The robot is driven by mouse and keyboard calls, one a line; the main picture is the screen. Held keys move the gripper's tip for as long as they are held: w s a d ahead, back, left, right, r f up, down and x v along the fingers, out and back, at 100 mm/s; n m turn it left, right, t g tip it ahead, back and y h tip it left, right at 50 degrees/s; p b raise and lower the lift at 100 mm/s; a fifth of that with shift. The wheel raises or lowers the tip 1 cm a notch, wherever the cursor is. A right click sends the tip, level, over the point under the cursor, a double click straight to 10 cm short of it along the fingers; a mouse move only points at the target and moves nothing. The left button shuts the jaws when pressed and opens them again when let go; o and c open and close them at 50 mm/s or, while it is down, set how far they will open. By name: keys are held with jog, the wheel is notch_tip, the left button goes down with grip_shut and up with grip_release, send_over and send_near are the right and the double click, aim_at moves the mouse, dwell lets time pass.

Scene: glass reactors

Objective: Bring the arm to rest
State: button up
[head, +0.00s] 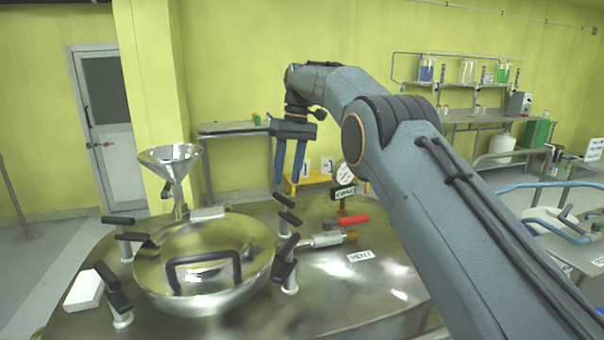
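My gripper (288,163) hangs from my grey arm near the middle of the head view, with its two blue fingers pointing down. The fingers are apart and nothing shows between them. It is above the back part of the steel reactor top (330,285), apart from the things on it. My arm reaches in from the lower right and bends over at the top.
On the reactor top are a round lid (205,255) with black-handled clamps, a funnel (170,160), a red-handled vent valve (335,235) and a pressure gauge (343,174). A bench with glass vessels (467,72) stands at the back right. A door (113,120) is at left.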

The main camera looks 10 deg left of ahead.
jog(key=s+d+f+m, duration=0.1)
jog(key=d+f+m, duration=0.15)
jog(key=d, duration=0.95)
jog(key=s+d+f+m, duration=0.1)
jog(key=s+d+f, duration=0.1)
jog(key=s+d, duration=0.4)
jog(key=s+d+f+m+t, duration=0.1)
jog(key=s+d+f+m, duration=0.1)
jog(key=s+d, duration=0.5)
jog(key=s+d+f+m+h, duration=0.1)
jog(key=s+d+f+m, duration=0.1)
jog(key=s+d, duration=0.4)
jog(key=shift+s+d+f, duration=0.4)
jog(key=shift+f, duration=0.15)
jog(key=s+d+f+m, duration=0.1)
jog(key=s+d+f, duration=0.1)
jog(key=s, duration=0.6)
jog(key=s+d+f+m, duration=0.1)
jog(key=s+d+f, duration=0.2)
jog(key=s, duration=0.6)
jog(key=shift+d+f+t+h, duration=0.3)
jog(key=shift+d, duration=0.25)
jog(key=shift+c, duration=0.9)
jog(key=shift+a, duration=0.1)
